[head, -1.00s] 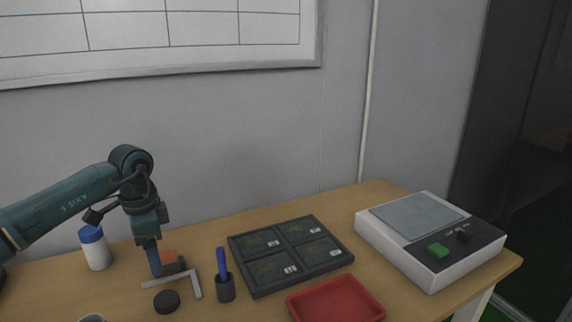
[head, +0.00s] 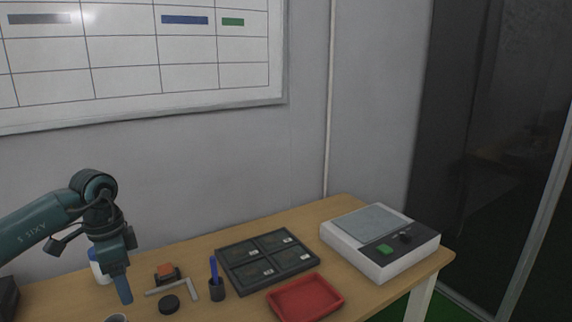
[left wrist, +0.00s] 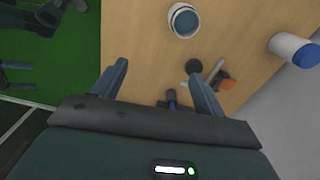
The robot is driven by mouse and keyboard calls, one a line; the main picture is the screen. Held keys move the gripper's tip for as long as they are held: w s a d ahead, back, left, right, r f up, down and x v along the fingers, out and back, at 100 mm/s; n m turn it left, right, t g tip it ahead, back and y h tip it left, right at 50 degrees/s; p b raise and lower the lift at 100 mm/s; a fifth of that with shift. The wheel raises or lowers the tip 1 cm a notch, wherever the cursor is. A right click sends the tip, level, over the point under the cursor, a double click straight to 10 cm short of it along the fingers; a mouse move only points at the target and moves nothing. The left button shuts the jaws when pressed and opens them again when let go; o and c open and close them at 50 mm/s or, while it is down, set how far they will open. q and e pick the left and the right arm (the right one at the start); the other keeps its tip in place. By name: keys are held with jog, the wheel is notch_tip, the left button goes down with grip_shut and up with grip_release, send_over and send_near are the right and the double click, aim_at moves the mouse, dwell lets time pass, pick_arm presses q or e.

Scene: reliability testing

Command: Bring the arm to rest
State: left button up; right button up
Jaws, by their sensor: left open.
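My left gripper (head: 124,290) hangs pointing down over the left part of the wooden table, left of the orange-topped block (head: 166,271) and in front of the white bottle (head: 97,268), which it partly hides. In the left wrist view its two fingers (left wrist: 156,66) are spread apart with nothing held between them. Below and beyond them are a cup (left wrist: 185,20), a black disc (left wrist: 194,66) and the blue-capped bottle (left wrist: 293,48). My right gripper is in neither view.
On the table (head: 235,308) are a grey L-shaped piece (head: 190,287), a dark holder with a blue pen (head: 216,288), a dark four-compartment tray (head: 226,265), a red tray (head: 338,299) and a white scale-like device (head: 361,263). A wall with a whiteboard (head: 190,106) stands behind.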

pick_arm(q)
jog(key=s+d+f+m+g+h, duration=0.1)
jog(key=s+d+f+m+h, duration=0.2)
jog(key=d, duration=0.7)
jog(key=s+d+f+m+h, duration=0.1)
jog(key=d+f+m+h, duration=0.35)
jog(key=d, duration=0.45)
jog(key=s+d+r+t+h+p, duration=0.1)
jog(key=s+d+r+t+h, duration=0.15)
jog(key=d+h, duration=0.4)
jog(key=s+d+r+t+h+p, duration=0.1)
jog(key=s+d+r+h, duration=0.2)
jog(key=d+h, duration=0.3)
jog(key=a+f+n+t+y+p, duration=0.1)
jog(key=a+f+n+t+y, duration=0.55)
jog(key=n+t+y, duration=0.55)
jog(key=s+a+f+n+g+y, duration=0.3)
jog(key=s+a+f, duration=0.4)
jog(key=s+f, duration=0.5)
jog(key=shift+s+a+f+g+y+p, duration=0.15)
jog(key=shift+s+f+g+y+p, duration=0.25)
jog(key=shift+y, duration=0.5)
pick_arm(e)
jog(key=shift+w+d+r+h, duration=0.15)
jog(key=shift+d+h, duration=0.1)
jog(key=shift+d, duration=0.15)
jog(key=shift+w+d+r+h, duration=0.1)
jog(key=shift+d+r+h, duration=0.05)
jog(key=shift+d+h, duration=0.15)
